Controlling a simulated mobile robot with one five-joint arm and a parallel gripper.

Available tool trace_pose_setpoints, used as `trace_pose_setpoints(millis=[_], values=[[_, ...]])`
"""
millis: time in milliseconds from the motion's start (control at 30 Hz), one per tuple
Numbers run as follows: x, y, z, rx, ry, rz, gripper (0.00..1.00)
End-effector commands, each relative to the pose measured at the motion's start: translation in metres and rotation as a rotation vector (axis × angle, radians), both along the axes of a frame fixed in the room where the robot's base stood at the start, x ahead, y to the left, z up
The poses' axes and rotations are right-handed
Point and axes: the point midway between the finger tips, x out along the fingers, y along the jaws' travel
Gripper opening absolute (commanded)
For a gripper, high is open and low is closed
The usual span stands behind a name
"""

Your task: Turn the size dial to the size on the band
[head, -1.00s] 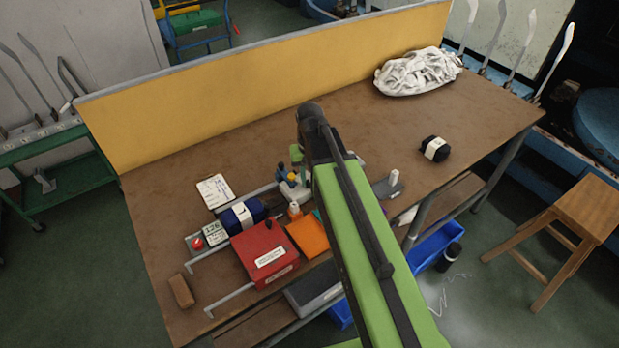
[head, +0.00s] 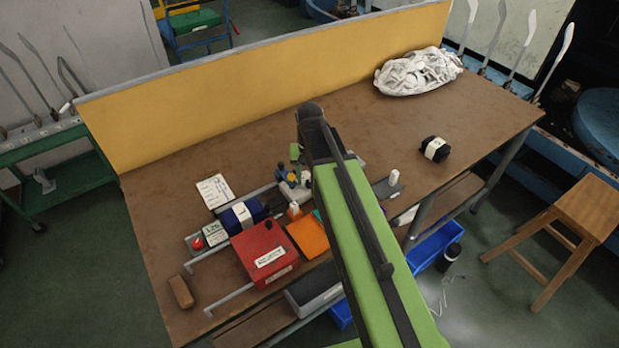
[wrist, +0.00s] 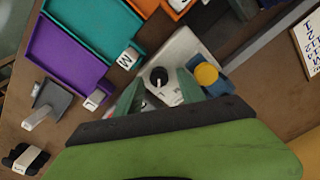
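The size dial (wrist: 159,76) is a black knob with a white pointer line on a pale grey box, seen in the wrist view. Its size marks are too small to read. My gripper (wrist: 160,87) is open, with its green fingers apart on either side of the dial's near side; I cannot tell whether they touch it. In the head view my own arm hides the dial and most of the gripper. A navy sock bundle with a white band (head: 243,214) lies at the left. A black banded bundle (head: 435,149) lies at the right. Neither band's print is legible.
A yellow knob (wrist: 206,74) on a blue part stands right beside the dial box. Purple (wrist: 69,73) and teal (wrist: 95,25) trays with size tags lie to the left. A red box (head: 265,254) stands near the front edge. White cloth (head: 418,72) lies at the back right.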

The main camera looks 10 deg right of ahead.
Motion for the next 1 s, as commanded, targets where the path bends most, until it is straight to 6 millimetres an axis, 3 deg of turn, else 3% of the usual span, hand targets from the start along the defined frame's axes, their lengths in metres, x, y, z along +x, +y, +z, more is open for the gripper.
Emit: trace_pose_setpoints(millis=[267,467,1000], values=[[0.000,0.000,0.000,-0.001,0.001,0.001,0.47],[0.000,0.000,0.015,-0.001,0.001,0.001,0.47],[0.000,0.000,0.130,0.000,0.001,0.001,0.47]])
